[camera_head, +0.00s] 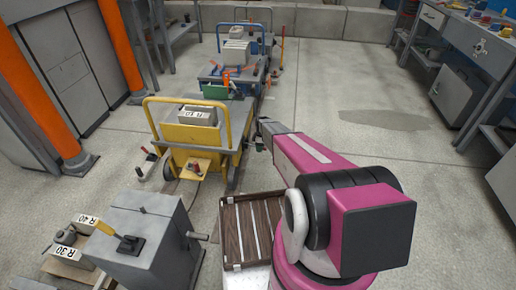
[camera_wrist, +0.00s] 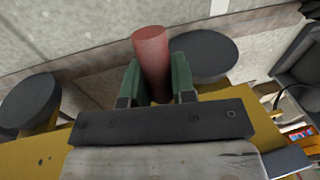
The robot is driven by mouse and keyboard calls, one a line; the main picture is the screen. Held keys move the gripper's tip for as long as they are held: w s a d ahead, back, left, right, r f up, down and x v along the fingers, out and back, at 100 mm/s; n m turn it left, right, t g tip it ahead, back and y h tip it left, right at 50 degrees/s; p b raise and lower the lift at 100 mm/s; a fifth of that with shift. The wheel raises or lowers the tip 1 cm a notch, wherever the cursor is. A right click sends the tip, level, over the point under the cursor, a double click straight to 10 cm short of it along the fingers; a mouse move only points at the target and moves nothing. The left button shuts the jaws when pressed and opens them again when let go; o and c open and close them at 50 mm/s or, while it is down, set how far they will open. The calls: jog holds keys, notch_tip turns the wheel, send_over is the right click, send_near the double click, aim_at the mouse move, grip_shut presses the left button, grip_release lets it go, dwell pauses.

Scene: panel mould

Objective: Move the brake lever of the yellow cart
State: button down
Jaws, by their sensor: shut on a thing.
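The lever's lower end is hidden by the gripper. In the head view my arm and the cart hide the lever.
A blue cart (camera_head: 232,70) stands behind the yellow one. A grey box (camera_head: 150,225) with a yellow-handled lever is at front left, and a slatted wooden tray (camera_head: 232,235) at front centre. Orange posts (camera_head: 35,80) stand left and workbenches (camera_head: 480,50) right. The floor right of the carts is clear.

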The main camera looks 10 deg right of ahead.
notch_tip(320, 180, up, 3)
jog(key=g+h, duration=0.1)
jog(key=h, duration=0.2)
jog(key=shift+f, duration=0.1)
jog(key=shift+w+a+r+m+g+h, duration=0.15)
jog(key=shift+r+g+h, duration=0.1)
jog(key=shift+r+h, duration=0.5)
jog(key=shift+a+r+m+g+h, duration=0.15)
jog(key=shift+r+g+h, duration=0.2)
jog(key=shift+h, duration=0.6)
jog(key=shift+r, duration=0.1)
jog(key=c, duration=0.9)
grip_release()
jog(key=v, duration=1)
jog(key=shift+a+r, duration=0.2)
jog(key=shift+r, duration=0.1)
